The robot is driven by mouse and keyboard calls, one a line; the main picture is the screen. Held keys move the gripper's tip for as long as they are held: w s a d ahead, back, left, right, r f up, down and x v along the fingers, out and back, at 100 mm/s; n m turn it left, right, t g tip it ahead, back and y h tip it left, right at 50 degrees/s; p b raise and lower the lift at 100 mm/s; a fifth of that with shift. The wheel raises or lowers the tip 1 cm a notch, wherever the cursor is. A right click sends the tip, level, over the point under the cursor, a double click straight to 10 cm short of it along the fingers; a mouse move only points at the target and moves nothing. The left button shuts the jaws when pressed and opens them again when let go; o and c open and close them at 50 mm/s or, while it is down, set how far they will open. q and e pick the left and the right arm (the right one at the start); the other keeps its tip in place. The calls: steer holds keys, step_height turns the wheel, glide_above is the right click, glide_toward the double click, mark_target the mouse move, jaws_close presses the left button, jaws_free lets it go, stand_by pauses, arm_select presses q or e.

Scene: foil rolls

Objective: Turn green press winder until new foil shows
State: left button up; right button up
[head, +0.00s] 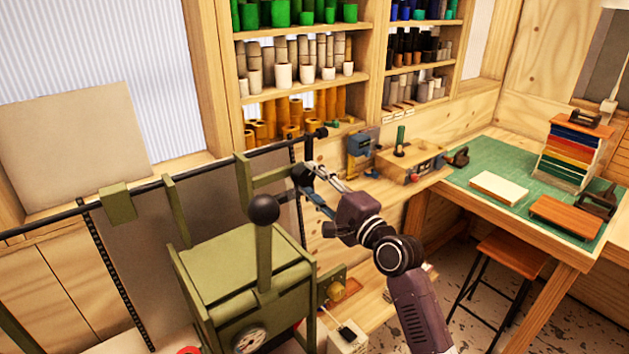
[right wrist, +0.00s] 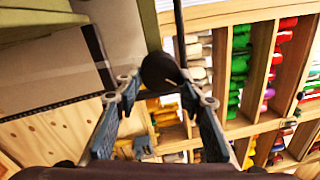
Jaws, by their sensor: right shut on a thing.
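The green press (head: 240,275) stands at the lower left of the head view, with an upright lever topped by a black ball. A dark foil shaft (head: 60,216) runs above it to a winder (head: 318,134) at its right end. A dull grey foil sheet (head: 135,245) with dark dotted edges hangs from the shaft. My right gripper (head: 309,176) is at the winder end. In the right wrist view its fingers (right wrist: 163,88) are shut on the black winder knob (right wrist: 160,70), which has a dark rod behind it. My left gripper is not in view.
Shelves of coloured rolls (head: 300,60) stand at the back. A workbench (head: 385,185) with small tools lies beyond my right gripper. A table with a green mat (head: 475,163) and a stool (head: 512,250) stand at the right. Some floor is clear near the stool.

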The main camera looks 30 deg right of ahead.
steer(key=shift+r, duration=0.15)
steer(key=o, duration=0.8)
steer(key=shift+a, duration=0.1)
steer(key=o, duration=0.4)
steer(key=shift+w+a, duration=0.15)
steer(key=shift+w, duration=0.15)
steer(key=shift+s+d+f, duration=0.2)
steer(key=shift+s, duration=0.25)
steer(key=s, duration=0.7)
steer(key=s+d, duration=0.1)
steer(key=s, duration=0.3)
steer(key=shift+d+f, duration=0.1)
steer(key=shift+f, duration=0.3)
